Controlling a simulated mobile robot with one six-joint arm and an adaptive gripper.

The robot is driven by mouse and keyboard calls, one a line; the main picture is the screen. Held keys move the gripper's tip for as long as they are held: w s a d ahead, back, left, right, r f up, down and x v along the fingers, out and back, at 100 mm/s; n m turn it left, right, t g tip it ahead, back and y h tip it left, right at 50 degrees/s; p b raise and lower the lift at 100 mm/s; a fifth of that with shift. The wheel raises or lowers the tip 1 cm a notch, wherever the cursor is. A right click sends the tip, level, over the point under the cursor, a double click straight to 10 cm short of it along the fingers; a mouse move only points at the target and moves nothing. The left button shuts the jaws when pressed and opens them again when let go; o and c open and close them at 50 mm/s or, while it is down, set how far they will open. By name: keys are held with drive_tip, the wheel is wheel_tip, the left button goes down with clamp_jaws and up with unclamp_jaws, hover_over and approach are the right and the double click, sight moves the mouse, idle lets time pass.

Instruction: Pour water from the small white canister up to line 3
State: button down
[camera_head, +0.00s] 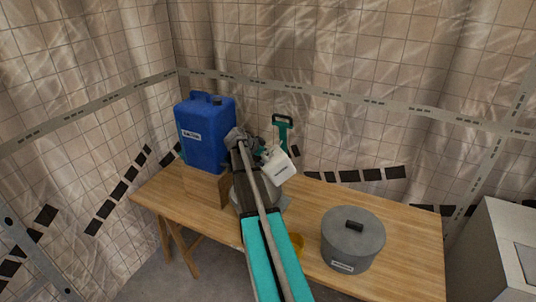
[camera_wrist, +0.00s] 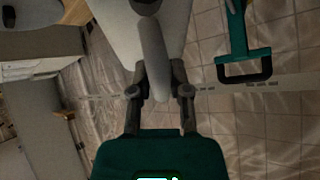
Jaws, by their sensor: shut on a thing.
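The small white canister (camera_head: 279,168) is held above the table, tilted, with a label on its side. My gripper (camera_head: 263,154) is shut on it at its upper left. I see no line 3 and no water stream.
A teal, dark-gripped handle (camera_head: 283,130) rises behind the white canister. A lidded grey pot (camera_head: 352,245) stands right on the wooden table (camera_head: 410,250).

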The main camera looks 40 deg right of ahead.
drive_tip(key=shift+w+a+f+n+g+h+b, duration=0.15)
drive_tip(key=shift+a+f+h+b, duration=0.5)
drive_tip(key=shift+b, duration=0.95)
drive_tip(key=shift+w+a+f+n+g+h+b, duration=0.1)
drive_tip(key=shift+f+n+g+h+b, duration=0.1)
drive_tip(key=shift+h+b, duration=1.05)
drive_tip(key=shift+r+y, duration=0.2)
drive_tip(key=shift+y, duration=0.1)
